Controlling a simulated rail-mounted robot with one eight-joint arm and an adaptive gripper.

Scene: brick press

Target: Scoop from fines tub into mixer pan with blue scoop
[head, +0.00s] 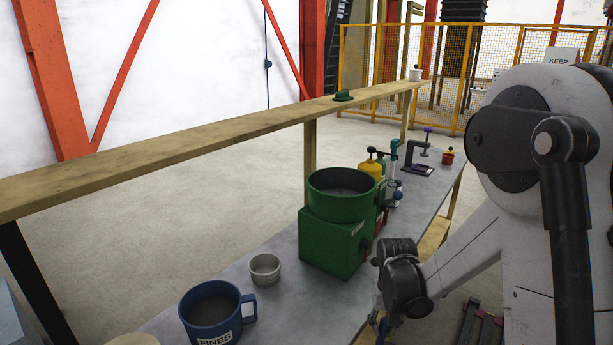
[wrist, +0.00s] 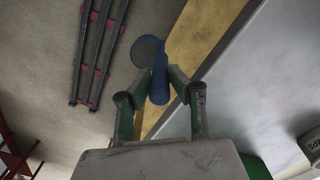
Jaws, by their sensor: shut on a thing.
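The blue fines tub (head: 237,331), with a handle and a FINES label, stands on the bench at the lower left of the head view, with grey-brown material inside. The green mixer pan (head: 343,206) sits on a green box-shaped base farther along the bench. My gripper (wrist: 159,82) is shut on the blue scoop (wrist: 147,52) by its handle. The scoop's round bowl points away from the gripper; I cannot tell if it holds anything. In the head view my gripper is low, at the bench's right edge near the mixer, mostly hidden by my arm and the frame edge.
A small light cup (head: 265,269) stands between the tub and the mixer. Yellow and other bottles (head: 371,166) and a dark clamp stand (head: 418,160) are behind the mixer. A wooden shelf (head: 210,134) runs above the bench's left side. A dark rack (wrist: 97,50) lies on the floor.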

